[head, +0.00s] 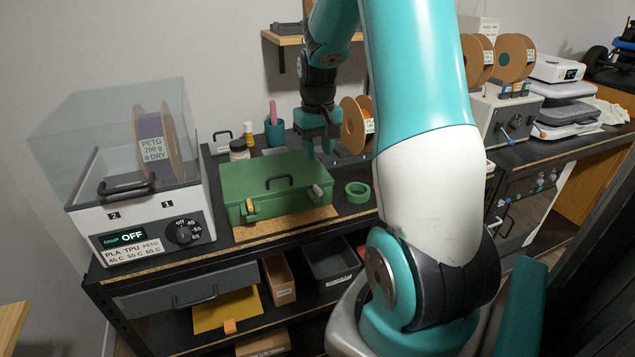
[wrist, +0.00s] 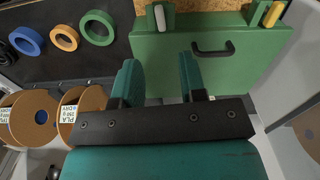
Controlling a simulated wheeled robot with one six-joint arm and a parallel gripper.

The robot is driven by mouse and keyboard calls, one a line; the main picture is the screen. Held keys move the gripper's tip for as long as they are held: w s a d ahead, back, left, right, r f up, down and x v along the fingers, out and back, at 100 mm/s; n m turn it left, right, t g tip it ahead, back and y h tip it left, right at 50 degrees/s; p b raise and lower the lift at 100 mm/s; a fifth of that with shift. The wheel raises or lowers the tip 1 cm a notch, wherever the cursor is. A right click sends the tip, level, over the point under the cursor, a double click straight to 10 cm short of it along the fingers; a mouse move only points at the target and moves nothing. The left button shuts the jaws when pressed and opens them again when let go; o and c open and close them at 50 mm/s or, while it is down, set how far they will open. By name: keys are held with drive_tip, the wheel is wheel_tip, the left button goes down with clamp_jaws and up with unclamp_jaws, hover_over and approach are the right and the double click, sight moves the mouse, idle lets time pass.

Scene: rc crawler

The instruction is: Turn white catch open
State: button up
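A green case (head: 275,187) with a dark handle lies on a cork mat on the bench. The white catch (head: 317,191) is at the right of its front; a yellow catch (head: 249,208) is at the left. In the wrist view, which is turned about, the white catch (wrist: 160,18) is at the top left and the yellow catch (wrist: 272,14) at the top right of the green case (wrist: 190,55). My gripper (head: 318,153) is above the case's back right part, apart from the white catch. In the wrist view my gripper (wrist: 160,78) is open, with nothing between its fingers.
A dryer box (head: 150,220) with a clear lid stands left of the case. A green tape roll (head: 357,192) lies to its right. Behind are a teal cup (head: 274,131), a jar (head: 239,150) and an orange-brown spool (head: 354,125). Open shelves are below.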

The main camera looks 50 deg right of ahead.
sight(318, 188)
wheel_tip(318, 188, down, 10)
drive_tip(key=shift+f+p, duration=0.15)
drive_tip(key=shift+p, duration=0.55)
drive_tip(key=shift+c, duration=0.2)
clamp_jaws()
